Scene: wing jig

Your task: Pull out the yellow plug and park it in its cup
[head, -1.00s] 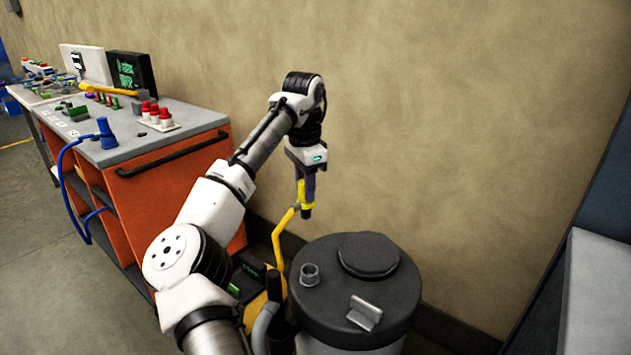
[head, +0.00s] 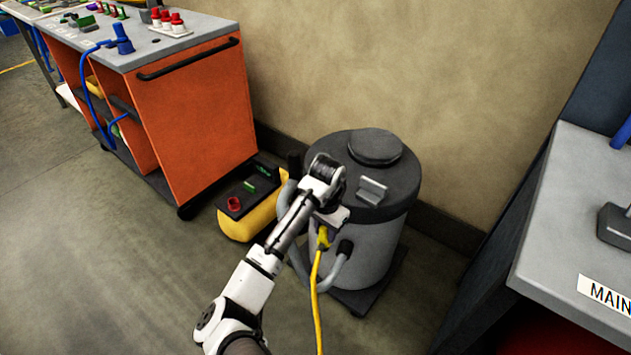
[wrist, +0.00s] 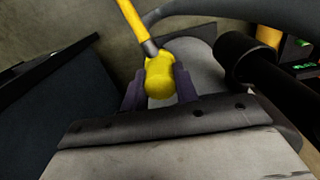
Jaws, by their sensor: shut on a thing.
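The yellow plug (head: 323,238) is in my gripper (head: 322,232), in front of the grey drum near the middle of the head view. In the wrist view the plug (wrist: 159,76) sits between the two dark fingers of my gripper (wrist: 160,88), which are shut on it. Its yellow cord (head: 316,300) hangs down toward the bottom of the head view. No cup for the plug shows clearly now; a small grey cup seen earlier on the drum lid is hidden behind my arm.
The grey drum (head: 350,245) with a dark lid stands by the wall, hoses at its front. A yellow-and-black box (head: 250,200) lies to its left, beside the orange cart (head: 190,115). A grey bench (head: 570,220) is at right. The floor in front is open.

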